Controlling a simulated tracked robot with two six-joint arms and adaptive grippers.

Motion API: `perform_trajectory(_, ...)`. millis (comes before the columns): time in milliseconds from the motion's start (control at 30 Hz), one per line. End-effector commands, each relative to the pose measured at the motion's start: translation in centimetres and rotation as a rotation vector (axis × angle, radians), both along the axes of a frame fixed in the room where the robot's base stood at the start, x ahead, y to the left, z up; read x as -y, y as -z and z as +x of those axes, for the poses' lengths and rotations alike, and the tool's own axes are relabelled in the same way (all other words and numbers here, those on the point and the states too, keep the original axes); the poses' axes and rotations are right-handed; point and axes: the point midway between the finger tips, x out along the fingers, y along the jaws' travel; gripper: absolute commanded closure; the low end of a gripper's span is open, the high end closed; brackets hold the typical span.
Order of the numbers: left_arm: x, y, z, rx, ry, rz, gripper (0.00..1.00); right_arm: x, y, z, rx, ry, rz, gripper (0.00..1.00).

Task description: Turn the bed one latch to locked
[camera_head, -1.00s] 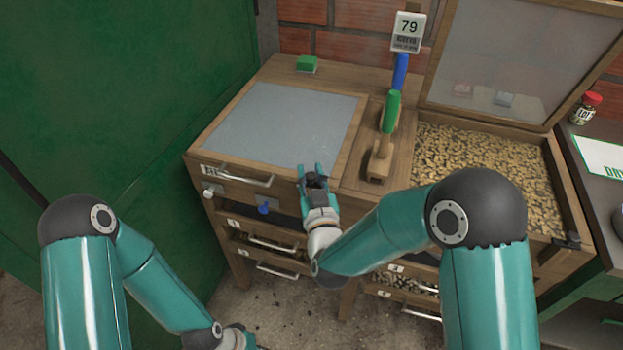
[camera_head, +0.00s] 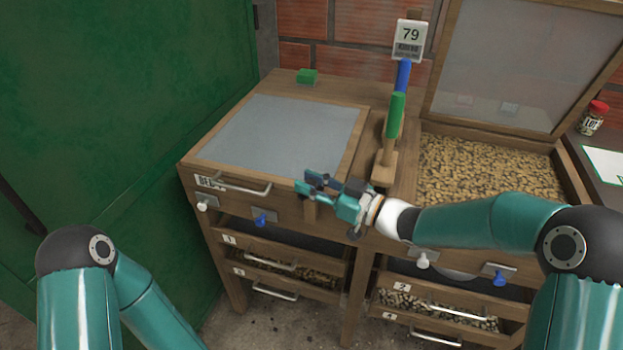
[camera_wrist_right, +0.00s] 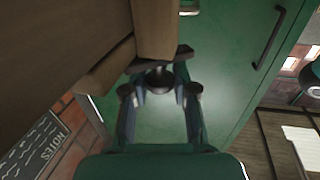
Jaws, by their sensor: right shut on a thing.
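Bed one (camera_head: 290,135) is the left wooden box with a grey mesh lid, which lies shut; its front label (camera_head: 208,182) is partly readable. A small wooden latch (camera_head: 311,212) hangs roughly upright at the right of its front, partly covered by my gripper. My right gripper (camera_head: 306,184) comes in from the right at the bed's front edge and is shut on the latch. In the right wrist view, a wooden block (camera_wrist_right: 155,30) reaches down to the fingertips (camera_wrist_right: 160,75); the exact contact is hard to see. My left gripper is outside the picture.
A handle (camera_head: 232,187), a white knob (camera_head: 206,206) and a blue knob (camera_head: 262,219) stick out from the front. A green-handled wooden tool (camera_head: 392,120) stands between the beds. The right bed (camera_head: 485,175) is open and full of beans. A green door (camera_head: 110,100) stands left.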

Motion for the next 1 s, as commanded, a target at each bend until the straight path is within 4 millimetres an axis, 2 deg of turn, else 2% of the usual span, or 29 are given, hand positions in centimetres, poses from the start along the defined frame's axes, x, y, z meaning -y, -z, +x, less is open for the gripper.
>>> perform_trajectory(33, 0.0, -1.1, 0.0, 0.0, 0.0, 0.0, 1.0, 0.3, -0.5, 0.3, 0.0, -0.03, 0.001, 1.0)
perform_trajectory(300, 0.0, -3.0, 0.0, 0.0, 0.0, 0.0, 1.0, 0.1, -0.4, 0.2, 0.001, -0.184, 0.003, 1.0)
perform_trajectory(967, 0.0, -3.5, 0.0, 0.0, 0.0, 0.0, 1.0, -0.1, -0.3, 0.1, 0.003, -0.25, 0.005, 1.0)
perform_trajectory(1000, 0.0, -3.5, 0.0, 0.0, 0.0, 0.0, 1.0, -0.1, -0.3, 0.1, 0.005, -0.25, 0.005, 0.66)
